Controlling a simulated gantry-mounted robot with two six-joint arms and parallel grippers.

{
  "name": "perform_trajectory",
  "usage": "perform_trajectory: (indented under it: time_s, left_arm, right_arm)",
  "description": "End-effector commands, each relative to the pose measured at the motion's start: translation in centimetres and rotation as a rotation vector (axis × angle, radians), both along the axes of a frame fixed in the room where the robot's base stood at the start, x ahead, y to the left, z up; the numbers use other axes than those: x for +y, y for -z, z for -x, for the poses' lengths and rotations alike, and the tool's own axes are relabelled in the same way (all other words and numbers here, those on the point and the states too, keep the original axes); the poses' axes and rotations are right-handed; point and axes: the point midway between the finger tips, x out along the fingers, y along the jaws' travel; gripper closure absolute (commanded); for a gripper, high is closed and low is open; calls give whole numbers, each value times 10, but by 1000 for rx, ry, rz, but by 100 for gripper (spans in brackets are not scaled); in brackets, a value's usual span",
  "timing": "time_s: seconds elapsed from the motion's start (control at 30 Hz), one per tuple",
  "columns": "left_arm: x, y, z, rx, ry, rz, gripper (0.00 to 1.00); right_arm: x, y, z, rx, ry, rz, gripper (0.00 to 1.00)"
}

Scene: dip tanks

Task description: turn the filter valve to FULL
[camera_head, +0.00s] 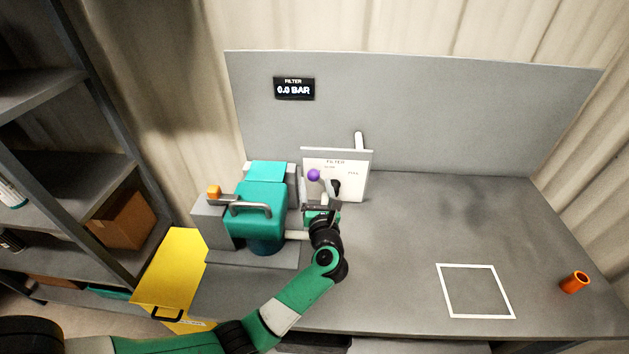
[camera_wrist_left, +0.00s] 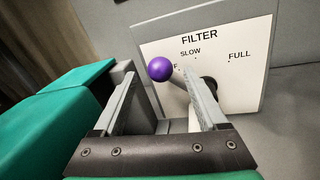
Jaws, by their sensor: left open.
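The filter valve is a grey lever with a purple ball knob (camera_head: 313,175) on a white panel (camera_head: 355,184) marked FILTER. In the left wrist view the panel (camera_wrist_left: 255,85) reads SLOW at the top and FULL to the right; a third mark at the left is mostly hidden by the knob. The knob (camera_wrist_left: 160,69) points up and left, away from FULL. My left gripper (camera_head: 322,204) is open, just in front of the lever; in the wrist view the knob shows between and beyond its fingertips (camera_wrist_left: 160,85). I cannot tell whether they touch the lever. My right gripper is not in view.
A teal and grey machine (camera_head: 252,215) with a handle stands close left of my left gripper. A display (camera_head: 294,89) on the back wall reads 0.0 BAR. The bench to the right is clear except for a white square outline (camera_head: 440,290) and an orange cylinder (camera_head: 574,282).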

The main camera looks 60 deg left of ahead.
Motion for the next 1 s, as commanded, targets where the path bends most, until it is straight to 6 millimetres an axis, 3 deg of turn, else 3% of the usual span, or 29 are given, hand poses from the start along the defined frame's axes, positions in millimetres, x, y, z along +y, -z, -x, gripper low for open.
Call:
perform_trajectory:
  time_s: [0.2, 0.5, 0.9, 0.93, 1.0]
  left_arm:
    - [29, 1, -10, 1, -1, -1, 25]
    - [33, 0, -12, 1, 1, -1, 25]
    - [33, 0, -12, 2, 0, -1, 95]
    - [33, 0, -12, 2, 0, -1, 100]
    - [33, 0, -12, 2, 0, -1, 100]
  right_arm:
    - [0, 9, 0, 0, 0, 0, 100]
    - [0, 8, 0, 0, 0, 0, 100]
    - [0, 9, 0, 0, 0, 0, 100]
    - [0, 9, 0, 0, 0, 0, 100]
    - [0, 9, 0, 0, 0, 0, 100]
